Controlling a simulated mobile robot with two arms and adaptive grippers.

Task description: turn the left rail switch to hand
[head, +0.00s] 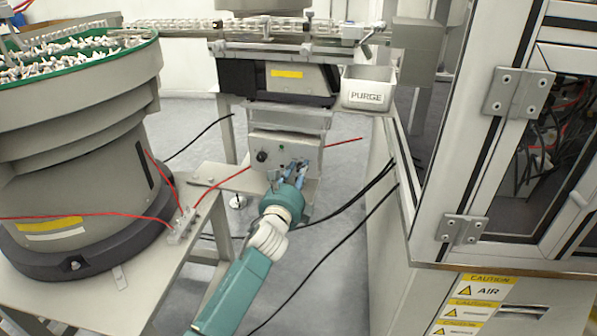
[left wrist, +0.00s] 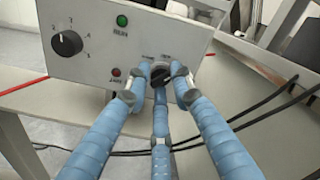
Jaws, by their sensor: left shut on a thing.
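The rail control box (head: 262,139) is a pale panel below the rail unit in the head view, and it fills the upper left of the left wrist view (left wrist: 90,25). Its black rail switch (left wrist: 161,68) is at the panel's lower right, with small labels above it too blurred to read for sure. My left gripper (head: 297,170) has its blue fingers around the switch, and its fingertips (left wrist: 158,82) are shut on it in the left wrist view. The fingers hide part of the switch, so its setting cannot be told. My right gripper is not in view.
A black dial (left wrist: 67,43), a green lamp (left wrist: 122,20) and a red lamp (left wrist: 116,72) are on the panel. The bowl feeder (head: 80,140) stands left, the PURGE bin (head: 368,88) above right, the machine cabinet (head: 500,130) right. Red and black cables run nearby.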

